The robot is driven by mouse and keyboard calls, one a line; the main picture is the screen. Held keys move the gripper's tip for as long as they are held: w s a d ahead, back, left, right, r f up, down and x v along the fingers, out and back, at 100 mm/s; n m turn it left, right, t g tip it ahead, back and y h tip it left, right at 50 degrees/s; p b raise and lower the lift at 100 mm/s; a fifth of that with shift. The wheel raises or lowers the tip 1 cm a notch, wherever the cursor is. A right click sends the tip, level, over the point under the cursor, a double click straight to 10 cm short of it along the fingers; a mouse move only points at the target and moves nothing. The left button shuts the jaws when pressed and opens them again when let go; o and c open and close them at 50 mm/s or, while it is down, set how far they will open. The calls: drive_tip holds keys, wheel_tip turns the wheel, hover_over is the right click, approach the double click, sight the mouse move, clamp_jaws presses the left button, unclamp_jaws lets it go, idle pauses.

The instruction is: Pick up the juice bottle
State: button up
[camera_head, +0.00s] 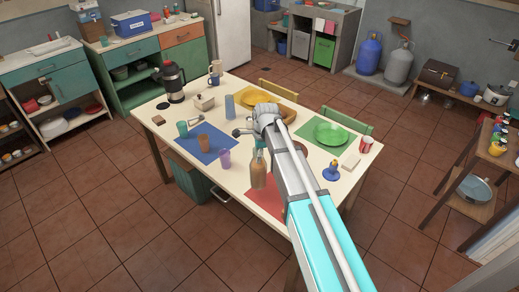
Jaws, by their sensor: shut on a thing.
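A brown bottle (258,172), which I take to be the juice bottle, is upright over the front middle of the cream table (215,112), just left of my arm. My gripper (258,140) is at the bottle's neck, below my grey wrist, and is shut on it. The fingers are small here and partly hidden by the wrist. I cannot clearly tell whether the bottle's base touches the table.
A purple cup (224,160), a brown cup (203,143) and a teal cup (182,129) stand left of the bottle. A red mat (262,204) lies by the front edge. A green plate (325,131) and blue flask (331,172) are to the right.

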drive_tip(key=s+r+p, duration=0.2)
drive_tip(key=s, duration=0.4)
drive_tip(key=shift+s+d+r, duration=0.15)
drive_tip(key=shift+d+r, duration=0.2)
drive_tip(key=shift+r, duration=0.05)
drive_tip(key=o, duration=0.7)
clamp_jaws()
wheel_tip(320, 180, down, 2)
drive_tip(key=shift+f+b, duration=0.1)
drive_tip(key=shift+b, duration=0.85)
drive_tip(key=shift+d, duration=0.15)
